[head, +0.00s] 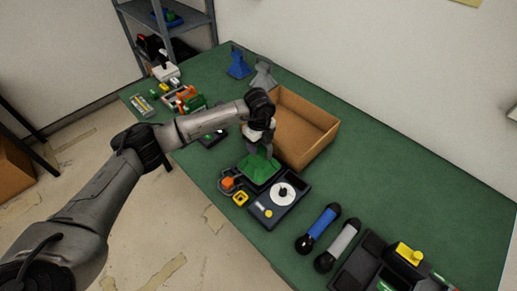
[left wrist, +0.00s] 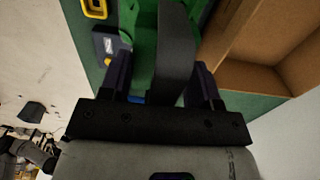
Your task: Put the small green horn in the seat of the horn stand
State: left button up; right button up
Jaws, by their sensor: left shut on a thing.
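The small green horn (head: 259,168) is below my left gripper (head: 264,148), flared end down, over the green table beside a dark device. My left gripper is shut on its upper part. In the left wrist view the green horn (left wrist: 138,45) lies between the two dark fingers (left wrist: 160,85), partly covered by a dark bar. A dark edge shows around the horn's base, but I cannot tell whether this is the horn stand or whether the horn touches it. My right gripper is not in view.
An open cardboard box (head: 304,132) stands close right of the gripper. A dark device with a white disc (head: 284,193) is in front. A blue horn (head: 238,66) and a grey horn (head: 263,75) stand at the back.

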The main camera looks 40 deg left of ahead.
pick_arm(q)
jog(key=shift+w+a+f, duration=0.45)
jog(key=shift+w+a, duration=0.15)
jog(key=shift+a, duration=0.05)
jog(key=shift+f, duration=2.2)
jog(key=o, duration=1.5)
